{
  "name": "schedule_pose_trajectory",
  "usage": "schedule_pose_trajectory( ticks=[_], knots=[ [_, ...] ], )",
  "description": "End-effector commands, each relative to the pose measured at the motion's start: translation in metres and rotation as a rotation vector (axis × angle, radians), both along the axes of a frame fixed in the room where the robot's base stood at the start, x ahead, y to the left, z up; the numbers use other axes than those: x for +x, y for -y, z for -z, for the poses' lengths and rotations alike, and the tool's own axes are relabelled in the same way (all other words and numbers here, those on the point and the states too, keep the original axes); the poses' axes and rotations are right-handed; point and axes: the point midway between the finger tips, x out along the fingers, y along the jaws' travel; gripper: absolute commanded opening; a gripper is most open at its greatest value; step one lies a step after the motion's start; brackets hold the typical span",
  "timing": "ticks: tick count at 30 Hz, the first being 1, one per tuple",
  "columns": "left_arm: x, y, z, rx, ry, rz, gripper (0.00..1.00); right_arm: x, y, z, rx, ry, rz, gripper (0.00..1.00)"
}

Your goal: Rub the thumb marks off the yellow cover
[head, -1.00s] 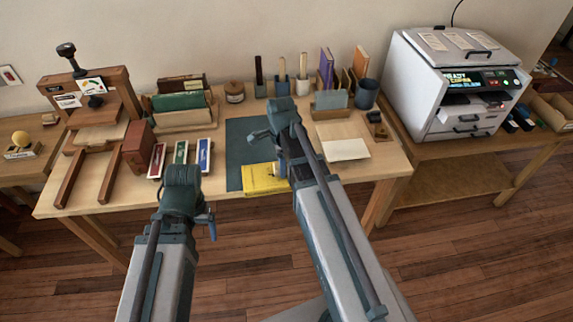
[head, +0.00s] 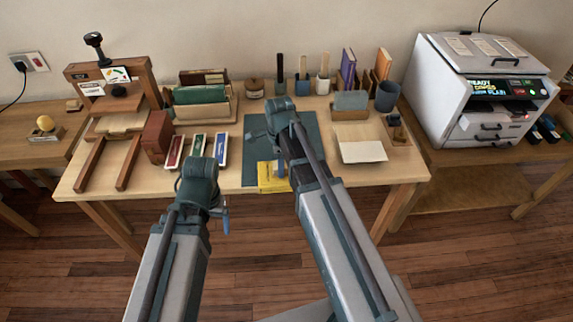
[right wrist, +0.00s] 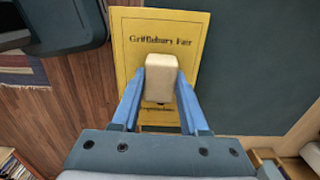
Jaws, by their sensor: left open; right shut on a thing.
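The yellow cover (head: 268,181) lies at the front edge of the dark green mat, partly hidden by my right arm in the head view. In the right wrist view the yellow cover (right wrist: 135,45) carries dark lettering along its top. My right gripper (right wrist: 160,88) is shut on a cream block (right wrist: 161,70) over the middle of the cover; I cannot tell whether the block touches it. No thumb marks can be made out, and the block hides part of the cover. My left gripper (head: 224,212) is open and empty, in front of the table's near edge.
The green mat (head: 257,150) is otherwise bare. Red, green and white-blue boxes (head: 197,147) lie left of it, beside a wooden press (head: 110,72). A pale sheet (head: 362,151) lies to the right. Brush pots, a cup (head: 387,95) and book racks line the back.

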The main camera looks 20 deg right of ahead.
Motion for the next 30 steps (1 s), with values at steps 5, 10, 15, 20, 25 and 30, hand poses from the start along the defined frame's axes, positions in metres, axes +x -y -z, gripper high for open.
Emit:
schedule_pose_trajectory(
  ticks=[5,10,15,20,25,30],
  knots=[
    [0.0,0.0,-0.002,0.0,0.0,0.0,0.85,0.001,-0.003,-0.002,0.005,0.0,-0.002,0.0],
    [0.0,0.0,-0.001,0.0,0.0,0.0,0.85,0.0,-0.002,-0.001,0.004,0.001,-0.001,0.0],
    [0.0,0.0,-0.001,0.0,0.0,0.0,0.85,-0.002,0.007,-0.001,0.004,0.001,-0.001,0.0],
    [0.0,0.0,0.001,0.0,0.0,0.0,0.85,-0.005,0.02,0.001,0.003,0.001,0.001,0.0],
    [0.0,0.0,0.002,0.0,0.0,0.0,0.85,-0.008,0.034,0.002,0.001,0.0,0.002,0.0],
    [0.0,0.0,0.002,0.0,0.0,0.0,0.85,-0.008,0.037,0.002,-0.002,0.0,0.0,0.0]
  ],
)
